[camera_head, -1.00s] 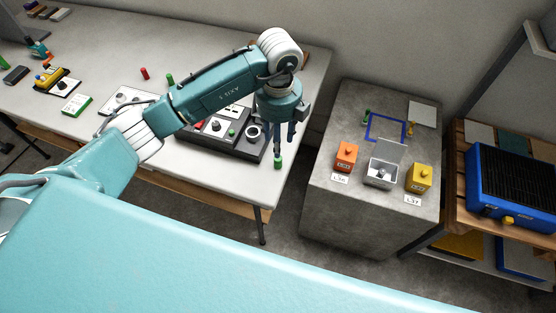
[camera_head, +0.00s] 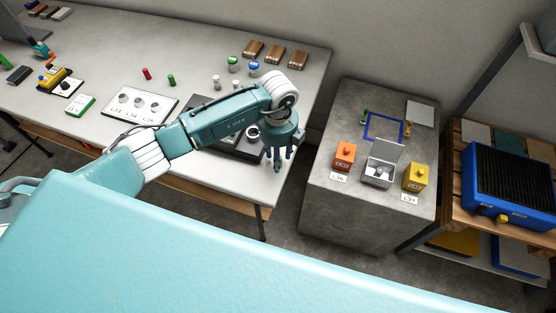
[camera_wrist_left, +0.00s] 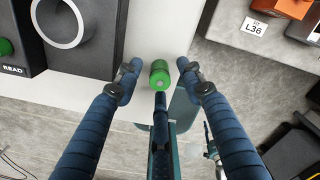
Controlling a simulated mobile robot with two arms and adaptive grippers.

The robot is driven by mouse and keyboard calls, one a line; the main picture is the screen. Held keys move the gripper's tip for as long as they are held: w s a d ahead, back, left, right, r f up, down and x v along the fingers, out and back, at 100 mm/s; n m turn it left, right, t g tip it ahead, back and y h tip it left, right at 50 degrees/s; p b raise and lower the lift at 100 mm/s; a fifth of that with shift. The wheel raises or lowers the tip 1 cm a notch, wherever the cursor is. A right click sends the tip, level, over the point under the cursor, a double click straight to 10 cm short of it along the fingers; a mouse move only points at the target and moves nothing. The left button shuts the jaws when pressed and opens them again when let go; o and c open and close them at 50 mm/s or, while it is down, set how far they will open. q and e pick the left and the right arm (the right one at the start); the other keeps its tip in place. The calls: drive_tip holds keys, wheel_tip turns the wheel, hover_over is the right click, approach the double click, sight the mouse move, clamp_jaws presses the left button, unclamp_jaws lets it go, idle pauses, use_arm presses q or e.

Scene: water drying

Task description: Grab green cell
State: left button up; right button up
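My left gripper (camera_head: 277,165) is at the right edge of the table (camera_head: 215,192), fingers pointing down. In the left wrist view, a short green cell (camera_wrist_left: 160,75) lies between the fingertips of the left gripper (camera_wrist_left: 159,82). Gaps show between the cell and the two side fingers, and the third finger is just below it in the picture. The fingers hide this cell in the head view. Another green cell (camera_head: 171,80) stands on the table beside a red cell (camera_head: 146,73). My right gripper is not in view.
A dark reader device (camera_wrist_left: 62,25) with a ring and another green cell (camera_wrist_left: 6,47) is close left of the gripper. A concrete cabinet (camera_head: 320,190) right of the table holds an orange box (camera_head: 344,156), an open clear-lidded box (camera_head: 379,173) and a yellow box (camera_head: 415,177).

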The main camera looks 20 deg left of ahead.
use_arm(q)
clamp_jaws()
drive_tip(key=shift+r, duration=0.1)
